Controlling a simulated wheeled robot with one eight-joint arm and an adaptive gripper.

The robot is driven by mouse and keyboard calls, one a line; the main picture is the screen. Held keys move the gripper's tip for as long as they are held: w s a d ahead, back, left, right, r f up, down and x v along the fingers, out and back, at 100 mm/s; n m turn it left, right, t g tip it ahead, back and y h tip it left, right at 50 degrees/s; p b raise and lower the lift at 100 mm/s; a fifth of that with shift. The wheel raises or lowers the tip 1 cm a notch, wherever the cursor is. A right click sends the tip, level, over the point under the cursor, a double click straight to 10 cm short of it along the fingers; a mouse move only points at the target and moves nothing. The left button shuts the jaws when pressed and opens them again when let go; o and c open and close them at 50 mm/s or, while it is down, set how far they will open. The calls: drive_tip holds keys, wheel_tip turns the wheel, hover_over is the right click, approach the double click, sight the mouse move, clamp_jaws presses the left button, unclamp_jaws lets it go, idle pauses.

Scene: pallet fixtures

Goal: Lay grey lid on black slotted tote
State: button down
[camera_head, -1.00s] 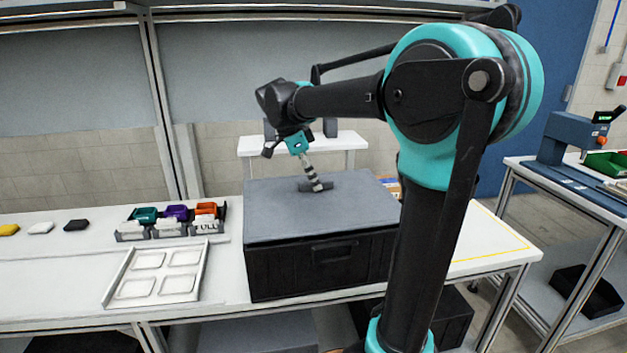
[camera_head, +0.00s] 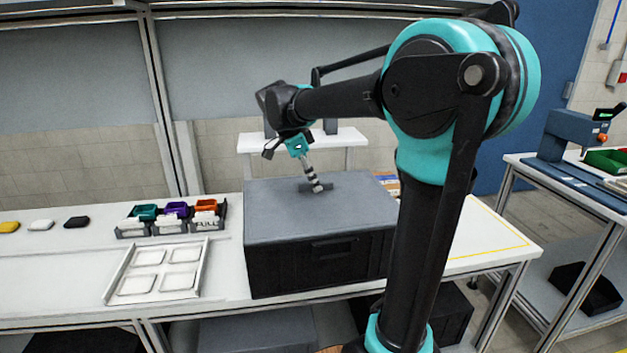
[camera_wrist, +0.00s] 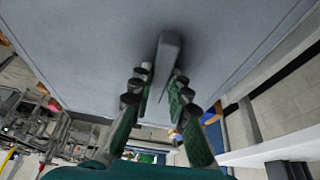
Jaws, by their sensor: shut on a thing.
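The grey lid (camera_head: 285,215) lies over the top of the black slotted tote (camera_head: 315,266) on the workbench, and its edges look lined up with the tote's rim. My gripper (camera_head: 317,188) is above the middle of the lid, shut on its raised handle. In the wrist view my gripper's fingers (camera_wrist: 158,85) stand on both sides of the handle (camera_wrist: 167,55), and the lid's flat surface (camera_wrist: 90,40) fills the upper part. Whether the lid rests fully on the rim all round cannot be told; the tote's far side is hidden.
A white tray with four-sided recesses (camera_head: 125,285) lies left of the tote. Behind it stands a rack of small teal, purple and orange bins (camera_head: 172,232). A small white shelf (camera_head: 255,143) stands behind the tote. The bench to the right has a yellow-lined clear area (camera_head: 490,235).

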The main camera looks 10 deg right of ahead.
drive_tip(key=c, duration=1.4)
unclamp_jaws()
drive_tip(key=shift+o, duration=0.2)
drive_tip(key=v, duration=1.2)
drive_tip(key=shift+s, duration=0.1)
